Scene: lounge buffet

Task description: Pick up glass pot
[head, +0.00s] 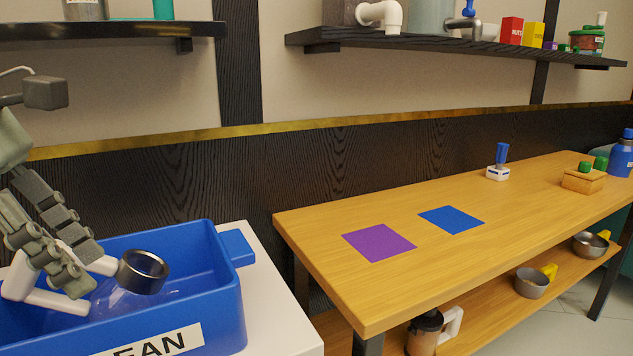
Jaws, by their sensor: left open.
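A glass pot with a clear body, a dark metal collar (144,270) and a white handle (42,298) lies tilted in the blue bin (196,262) at the lower left of the head view. Its clear body is hard to make out against the blue. My left gripper (86,270) is open at the pot's white handle, with its grey fingers on either side of part of it. Whether the fingers touch the handle I cannot tell. My right gripper is not in view.
The bin, labelled with letters ending "EAN", stands on a white surface. A wooden table (330,222) to the right holds a purple mat (379,242) and a blue mat (451,220). Another white-handled pot (424,335) stands on its lower shelf. Dark wall shelves (110,29) hang above.

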